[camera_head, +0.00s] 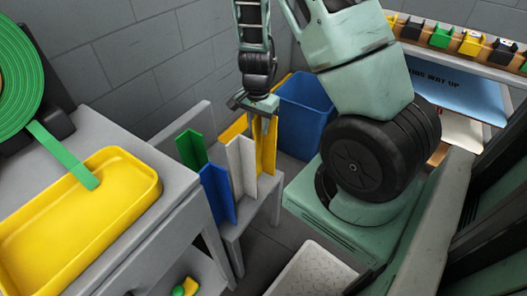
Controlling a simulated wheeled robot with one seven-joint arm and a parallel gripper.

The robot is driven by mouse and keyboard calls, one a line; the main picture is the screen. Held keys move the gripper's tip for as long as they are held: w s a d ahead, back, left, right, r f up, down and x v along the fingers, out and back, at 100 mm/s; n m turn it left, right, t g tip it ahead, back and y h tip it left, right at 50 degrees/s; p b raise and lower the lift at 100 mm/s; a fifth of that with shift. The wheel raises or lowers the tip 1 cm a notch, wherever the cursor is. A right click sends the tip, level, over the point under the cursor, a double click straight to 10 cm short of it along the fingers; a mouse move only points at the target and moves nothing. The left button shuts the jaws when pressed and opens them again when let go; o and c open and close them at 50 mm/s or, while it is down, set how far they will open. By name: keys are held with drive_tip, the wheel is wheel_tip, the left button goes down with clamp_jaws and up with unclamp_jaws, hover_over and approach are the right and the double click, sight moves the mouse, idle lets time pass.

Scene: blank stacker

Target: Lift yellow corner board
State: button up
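The yellow corner board (267,150) stands upright on a small grey stand (262,197), at the right end of a group of corner boards. My gripper (262,108) points down at its top end and overlaps it in the picture. The fingers are small and partly merge with the board's top, so I cannot tell whether they are closed on it.
White (241,165), blue (216,192) and green (191,149) corner boards stand close to the left. A blue bin (305,115) is behind to the right. A grey table (172,200) with a yellow tray (110,205) and green strap roll (20,85) is at left.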

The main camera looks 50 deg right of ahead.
drive_tip(key=shift+f, duration=0.2)
drive_tip(key=shift+c, duration=0.3)
clamp_jaws()
